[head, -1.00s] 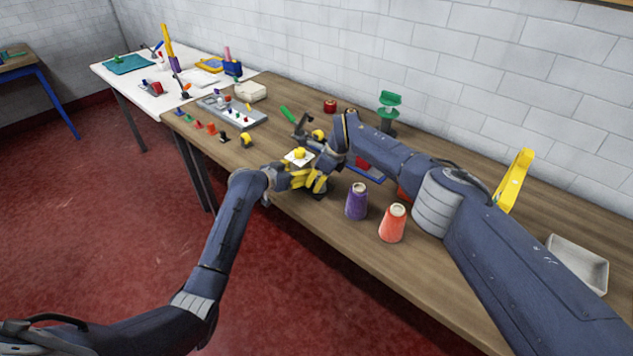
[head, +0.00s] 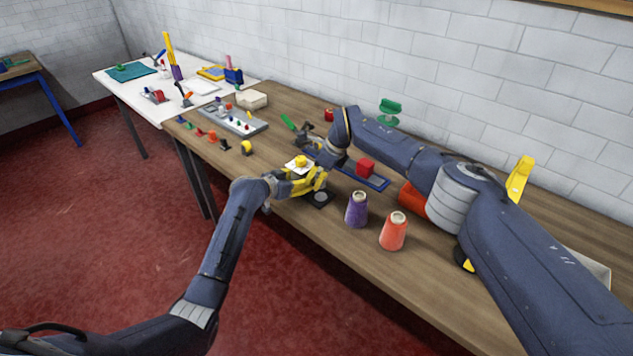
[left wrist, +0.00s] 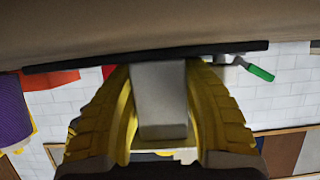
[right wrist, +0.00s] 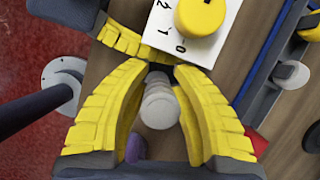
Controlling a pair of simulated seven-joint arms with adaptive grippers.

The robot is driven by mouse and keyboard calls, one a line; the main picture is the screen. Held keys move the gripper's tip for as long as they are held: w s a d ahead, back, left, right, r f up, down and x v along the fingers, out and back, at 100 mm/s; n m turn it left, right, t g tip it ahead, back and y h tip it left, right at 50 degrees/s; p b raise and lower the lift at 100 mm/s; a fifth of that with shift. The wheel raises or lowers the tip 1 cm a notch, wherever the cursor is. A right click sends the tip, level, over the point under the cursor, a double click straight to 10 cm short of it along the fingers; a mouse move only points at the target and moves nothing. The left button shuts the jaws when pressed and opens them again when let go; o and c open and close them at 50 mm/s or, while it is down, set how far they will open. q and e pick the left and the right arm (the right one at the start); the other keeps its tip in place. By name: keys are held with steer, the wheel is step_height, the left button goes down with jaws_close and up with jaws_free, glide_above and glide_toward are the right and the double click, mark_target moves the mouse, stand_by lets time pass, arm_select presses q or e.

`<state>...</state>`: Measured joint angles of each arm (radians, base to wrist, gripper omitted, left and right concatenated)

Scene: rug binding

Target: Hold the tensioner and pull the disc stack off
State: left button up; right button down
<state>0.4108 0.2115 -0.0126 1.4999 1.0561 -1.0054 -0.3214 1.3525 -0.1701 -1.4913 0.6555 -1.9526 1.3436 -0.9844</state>
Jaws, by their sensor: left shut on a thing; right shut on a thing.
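The tensioner stands on the table in the middle of the head view, with a yellow knob on its white numbered plate (head: 293,167); the plate also shows in the right wrist view (right wrist: 226,22). My left gripper (head: 299,185) is shut on the tensioner's grey body (left wrist: 159,100), one finger on each side. My right gripper (right wrist: 160,72) is shut on the pale disc stack (right wrist: 159,105), close beside the left fingers. The yellow fingers overlap in the head view and hide much of the tensioner. I cannot tell whether the stack still touches it.
A purple cone (head: 356,211) and an orange cone (head: 393,232) stand at the front right. Behind them are a blue-edged tray with a red block (head: 366,168) and a red-orange cylinder (head: 411,200). A grey tray with pegs (head: 232,120) and small coloured parts lie to the left.

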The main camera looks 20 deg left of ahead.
arm_select(q)
steer(key=shift+a, duration=0.1)
arm_select(e)
steer(key=shift+r, duration=1.9)
arm_select(q)
steer(key=o, duration=1.2)
steer(key=shift+c, duration=0.2)
steer(key=shift+s, duration=0.1)
